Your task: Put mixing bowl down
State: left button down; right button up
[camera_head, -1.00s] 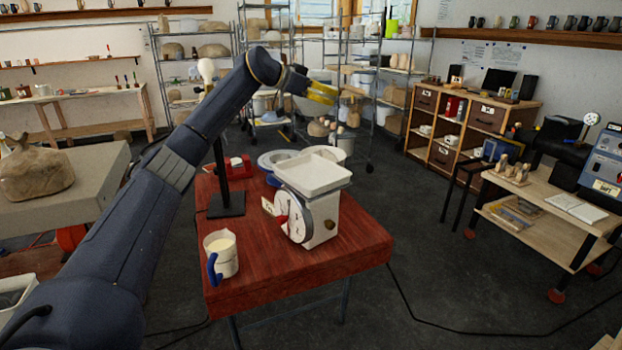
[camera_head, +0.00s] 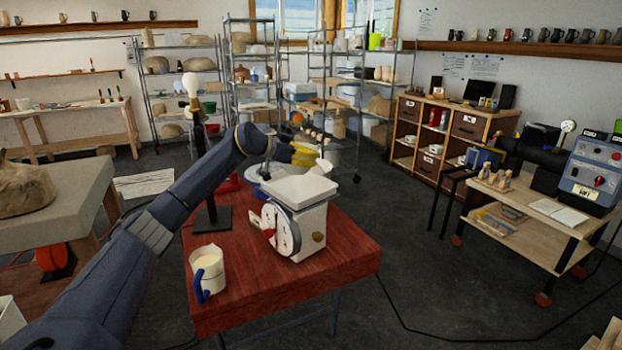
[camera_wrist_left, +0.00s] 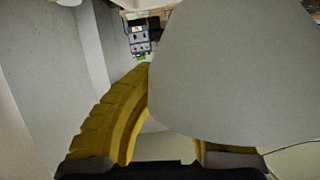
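My left gripper (camera_head: 304,154) has yellow fingers and is behind the scale, near the back edge of the red table. A white rounded piece (camera_head: 321,167), which may be the mixing bowl, shows right beside its fingers; the scale pan hides its lower part. In the left wrist view a large smooth pale surface (camera_wrist_left: 235,75) fills the right side and hides most of one finger. The other yellow finger (camera_wrist_left: 118,110) curves up beside its edge. I cannot tell whether the fingers grip this surface. My right gripper is not in view.
The white scale (camera_head: 297,215) with its square pan stands on the red table (camera_head: 235,305). A white pitcher with a blue handle (camera_head: 207,270) stands at the front left, and a lamp stand with a bulb (camera_head: 191,85) behind it. The table's front right is clear.

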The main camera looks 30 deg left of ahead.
pick_arm(q)
jog(key=shift+f, duration=3.35)
jog(key=shift+f, duration=0.15)
jog(key=c, duration=1.6)
grip_release()
